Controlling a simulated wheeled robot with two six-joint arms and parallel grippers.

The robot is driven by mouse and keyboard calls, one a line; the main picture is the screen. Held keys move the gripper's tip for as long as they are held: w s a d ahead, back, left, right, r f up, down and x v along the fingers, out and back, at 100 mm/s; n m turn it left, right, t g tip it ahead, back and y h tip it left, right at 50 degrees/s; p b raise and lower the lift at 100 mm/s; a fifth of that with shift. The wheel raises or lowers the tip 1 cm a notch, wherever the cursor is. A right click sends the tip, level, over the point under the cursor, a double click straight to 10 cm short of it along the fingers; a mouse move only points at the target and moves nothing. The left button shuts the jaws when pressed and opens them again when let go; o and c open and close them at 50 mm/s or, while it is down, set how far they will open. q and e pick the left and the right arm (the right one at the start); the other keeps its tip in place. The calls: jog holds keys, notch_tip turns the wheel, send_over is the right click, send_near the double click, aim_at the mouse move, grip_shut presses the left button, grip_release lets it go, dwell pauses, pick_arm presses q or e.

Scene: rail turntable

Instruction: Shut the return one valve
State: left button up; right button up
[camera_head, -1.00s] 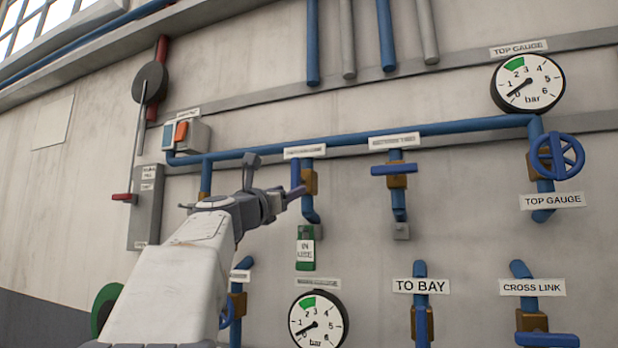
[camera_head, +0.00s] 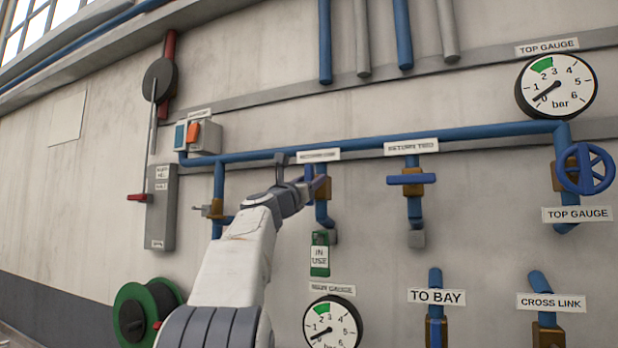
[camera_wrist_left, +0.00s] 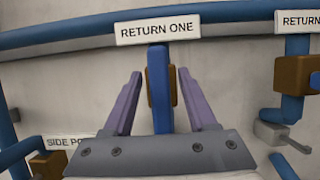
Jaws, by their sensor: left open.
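The return one valve shows in the left wrist view as a blue lever handle (camera_wrist_left: 159,90) in front of a brown body (camera_wrist_left: 175,86), under the RETURN ONE label (camera_wrist_left: 158,28). The handle stands upright, in line with the pipe. My left gripper (camera_wrist_left: 163,100) is open, with one purple finger on each side of the handle and a visible gap on both sides. In the head view, my left gripper (camera_head: 312,187) is at this valve and hides most of it; its label (camera_head: 318,156) shows above. My right gripper is not in view.
The RETURN TWO valve (camera_head: 412,178) is to the right, its handle crosswise. A green IN USE tag (camera_head: 320,254) hangs below the valve. A blue pipe (camera_head: 355,146) runs above. A gauge (camera_head: 332,325) and green reel (camera_head: 165,298) are lower.

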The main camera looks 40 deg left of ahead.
pick_arm(q)
grip_shut()
